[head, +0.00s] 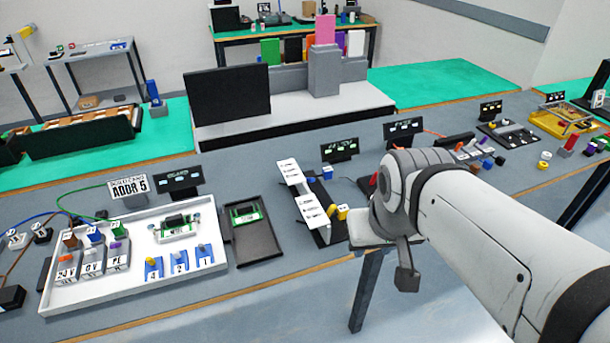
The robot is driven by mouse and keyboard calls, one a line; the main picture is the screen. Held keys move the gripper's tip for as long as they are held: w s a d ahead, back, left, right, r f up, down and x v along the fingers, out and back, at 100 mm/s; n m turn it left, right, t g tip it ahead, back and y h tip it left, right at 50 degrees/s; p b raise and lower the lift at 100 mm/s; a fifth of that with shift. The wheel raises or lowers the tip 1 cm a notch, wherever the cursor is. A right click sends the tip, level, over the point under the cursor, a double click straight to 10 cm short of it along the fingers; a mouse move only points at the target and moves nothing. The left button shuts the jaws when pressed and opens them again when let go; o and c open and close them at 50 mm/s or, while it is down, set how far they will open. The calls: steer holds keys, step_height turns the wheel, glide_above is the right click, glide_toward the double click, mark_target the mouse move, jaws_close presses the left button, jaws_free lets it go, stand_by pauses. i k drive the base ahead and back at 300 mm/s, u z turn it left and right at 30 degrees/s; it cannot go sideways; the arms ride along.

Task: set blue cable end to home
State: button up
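A thin blue cable (32,217) arcs at the far left of the head view. Its left part reaches a small white-and-dark block (16,239). Its right part runs toward the grey terminal blocks (90,268) on a white tray (200,276). The cable's exact end is too small to tell, and no place marked home can be read. My gripper (406,272) hangs at the end of my arm, right of centre, well away from the cable. Its fingers do not show clearly.
The tray also holds a green board (177,228) and three blue numbered clips (179,262). A dark tray (250,232) stands to its right. A green cable (80,190) and a brown cable (20,262) run close to the blue one. Upright signs (178,181) stand behind.

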mark_target(327, 173)
steer(key=k, duration=0.65)
steer(key=z, duration=0.65)
steer(key=i, duration=1.75)
steer(key=u, duration=0.6)
